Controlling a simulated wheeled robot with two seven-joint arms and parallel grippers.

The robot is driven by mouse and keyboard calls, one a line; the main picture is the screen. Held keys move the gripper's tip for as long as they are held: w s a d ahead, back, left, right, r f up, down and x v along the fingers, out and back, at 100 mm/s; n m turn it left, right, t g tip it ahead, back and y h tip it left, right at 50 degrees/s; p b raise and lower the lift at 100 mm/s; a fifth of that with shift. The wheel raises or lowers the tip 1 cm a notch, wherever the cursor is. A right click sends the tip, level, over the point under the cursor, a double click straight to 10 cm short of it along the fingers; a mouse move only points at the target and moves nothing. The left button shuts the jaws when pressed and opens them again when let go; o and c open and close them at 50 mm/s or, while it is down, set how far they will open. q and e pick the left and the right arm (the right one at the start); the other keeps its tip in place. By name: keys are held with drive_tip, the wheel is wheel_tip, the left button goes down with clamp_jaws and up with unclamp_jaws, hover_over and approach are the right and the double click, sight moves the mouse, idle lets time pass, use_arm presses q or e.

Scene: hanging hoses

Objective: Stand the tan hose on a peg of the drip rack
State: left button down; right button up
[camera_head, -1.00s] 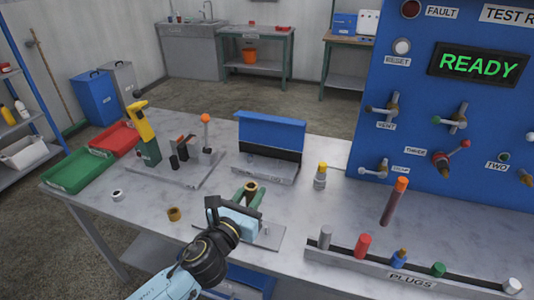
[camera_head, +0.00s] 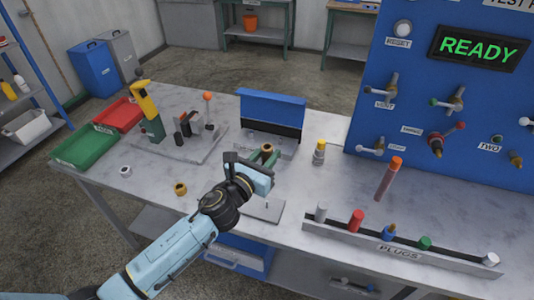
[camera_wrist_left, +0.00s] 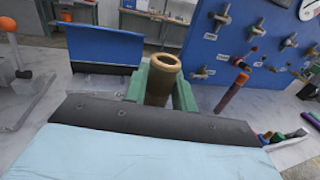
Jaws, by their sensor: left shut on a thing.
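The tan hose (camera_wrist_left: 162,77) shows in the left wrist view as a short brass-tan tube with an open round top, upright between the green fingers. In the head view only its tan end (camera_head: 267,148) shows. My left gripper (camera_head: 268,155) is shut on it, above the bench in front of the blue-backed stand. The grip also shows in the left wrist view (camera_wrist_left: 160,84); the tube's lower end is hidden. I cannot tell for sure which fixture is the drip rack. A grey plate with a small upright pin (camera_head: 268,206) lies nearer, partly hidden by my gripper. My right gripper is out of view.
The blue-backed stand (camera_head: 272,108) is behind the gripper. A clamp fixture (camera_head: 185,140) and green tray (camera_head: 88,148) are left. A yellow-capped bottle (camera_head: 319,152), an orange-topped rod (camera_head: 388,178) and the plug rail (camera_head: 395,247) are right.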

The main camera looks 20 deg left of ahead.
use_arm(q)
wheel_tip(320, 180, down, 3)
drive_tip(key=b, duration=0.2)
drive_tip(key=shift+f+b, duration=0.2)
drive_tip(key=shift+b, duration=0.2)
drive_tip(key=shift+f+b, duration=1)
drive_tip(key=shift+f, duration=0.1)
idle(0.4)
drive_tip(key=shift+f+b, duration=1.95)
drive_tip(key=shift+f, duration=0.25)
drive_tip(key=c, duration=1.1)
unclamp_jaws()
drive_tip(key=shift+o, duration=0.2)
drive_tip(key=shift+s, duration=0.1)
